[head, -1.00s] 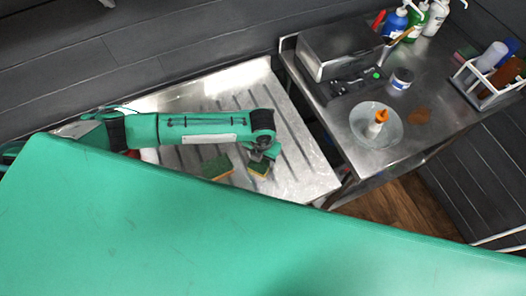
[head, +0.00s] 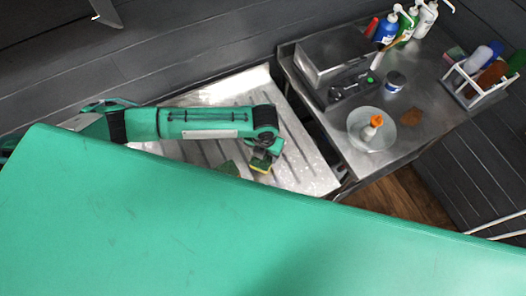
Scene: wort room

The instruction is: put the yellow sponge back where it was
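The yellow sponge (head: 260,166), with a green layer, is at the tip of my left gripper (head: 264,157). The gripper appears shut on it, though the fingers are small and partly hidden. Both are over the ribbed pale drainboard (head: 300,172); I cannot tell how high the sponge is above it. A second, green-topped sponge (head: 228,168) lies on the drainboard to the left, its near part hidden by a large green surface in front. My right gripper is not in view.
A steel table (head: 425,130) on the right holds a steel box (head: 335,58), a bowl (head: 358,135) with an orange-topped bottle, a jar (head: 395,82), a brown patch (head: 411,117), several bottles at the back and a white rack (head: 466,92). The drainboard's right part is clear.

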